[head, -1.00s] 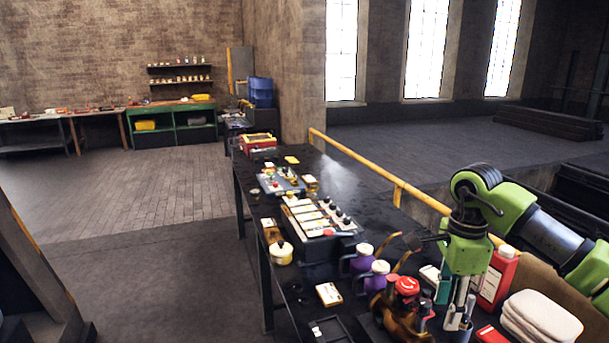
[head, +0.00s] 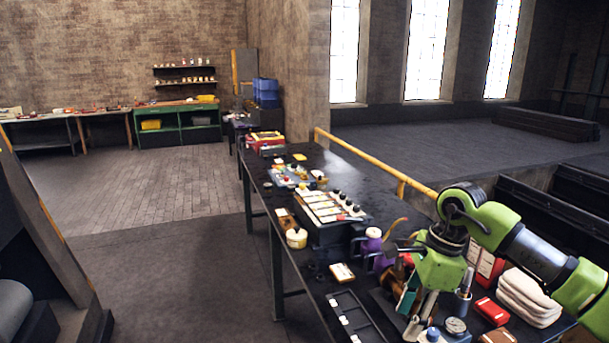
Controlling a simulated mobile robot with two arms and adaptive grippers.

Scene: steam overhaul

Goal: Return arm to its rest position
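My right arm, green and dark grey, comes in from the right in the head view. It reaches over the near end of the long dark workbench (head: 350,165). My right gripper (head: 422,325) points down over the crowded near part of the bench. Its fingers overlap the clutter behind them, so I cannot tell whether they are open or shut, or whether they hold anything. My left gripper is not in view.
Near the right gripper are purple containers (head: 371,243), a red box (head: 491,312), folded pale cloths (head: 529,297) and a black tray (head: 357,318). A yellow rail (head: 375,164) runs along the bench's far side. The floor (head: 175,255) left of the bench is clear.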

